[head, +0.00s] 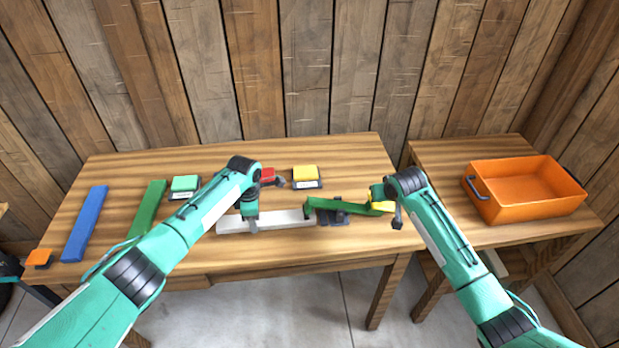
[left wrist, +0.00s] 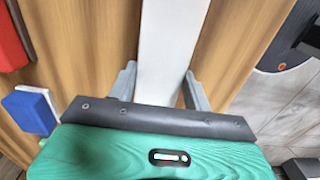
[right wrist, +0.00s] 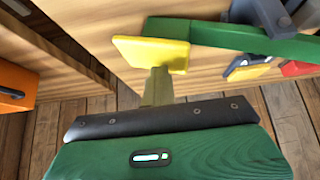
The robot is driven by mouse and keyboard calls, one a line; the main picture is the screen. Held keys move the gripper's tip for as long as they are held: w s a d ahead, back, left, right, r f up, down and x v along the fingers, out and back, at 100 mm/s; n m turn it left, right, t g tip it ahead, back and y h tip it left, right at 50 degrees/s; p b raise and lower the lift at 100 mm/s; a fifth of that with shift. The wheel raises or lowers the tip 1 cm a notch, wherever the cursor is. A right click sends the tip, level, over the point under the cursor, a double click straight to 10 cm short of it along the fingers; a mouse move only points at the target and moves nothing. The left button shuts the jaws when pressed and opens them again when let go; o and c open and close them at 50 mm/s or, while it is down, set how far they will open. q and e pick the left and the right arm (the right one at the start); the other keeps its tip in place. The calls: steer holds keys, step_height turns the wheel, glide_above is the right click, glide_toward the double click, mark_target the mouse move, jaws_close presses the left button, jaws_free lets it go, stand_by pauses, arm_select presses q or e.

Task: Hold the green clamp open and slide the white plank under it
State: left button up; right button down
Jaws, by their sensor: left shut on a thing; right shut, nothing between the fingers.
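The white plank (head: 285,219) lies lengthwise along the front of the table. My left gripper (head: 252,226) is shut on it, with a finger on each side of the plank in the left wrist view (left wrist: 162,80). The green clamp (head: 345,207) is to the right of the plank, with a dark base and a yellow pad (head: 379,206) at its right end. The plank's right end meets the clamp's left tip; I cannot tell whether it is under it. My right gripper (right wrist: 157,75) is shut and empty at the edge of the yellow pad (right wrist: 150,52), seemingly touching it.
A blue plank (head: 85,222) and a green plank (head: 148,207) lie at the left. Green (head: 185,184), red (head: 267,174), yellow (head: 306,173) and orange (head: 38,258) blocks sit around the table. An orange crate (head: 528,208) stands on the right table.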

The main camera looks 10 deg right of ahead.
arm_select(q)
steer(key=shift+d, duration=0.65)
arm_select(e)
steer(key=shift+a+f, duration=0.1)
steer(key=shift+a, duration=0.15)
arm_select(q)
steer(key=shift+f, duration=0.2)
stand_by(0.3)
arm_select(e)
steer(key=shift+r, duration=1.5)
step_height(320, 180, up, 6)
steer(key=shift+d+r, duration=0.15)
arm_select(q)
steer(key=o, duration=1.2)
steer(key=shift+c, duration=0.2)
